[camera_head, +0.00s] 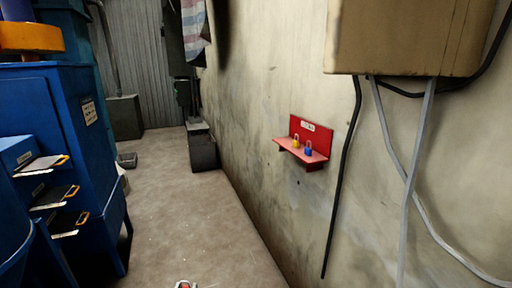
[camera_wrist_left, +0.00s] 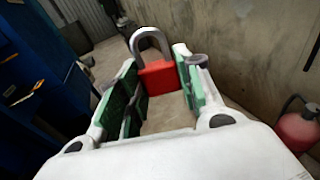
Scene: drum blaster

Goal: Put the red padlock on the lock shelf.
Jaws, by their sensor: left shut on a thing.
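The red padlock (camera_wrist_left: 157,78) with its grey shackle upward is between the green-padded fingers of my left gripper (camera_wrist_left: 156,70) in the left wrist view. The left gripper is shut on its body. At the bottom edge of the head view a small part of a grey and red thing shows, probably the padlock (camera_head: 184,285). The red lock shelf (camera_head: 321,139) is on the wall, right of centre and well apart from the padlock. It holds a yellow padlock (camera_head: 295,145) and a blue padlock (camera_head: 308,151). My right gripper is not in view.
A blue cabinet (camera_head: 80,130) with protruding plates stands at the left. A tan box (camera_head: 410,38) with hanging cables is on the wall at the right. A red extinguisher-like cylinder (camera_wrist_left: 299,128) shows in the left wrist view. The floor (camera_head: 180,220) between cabinet and wall is clear.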

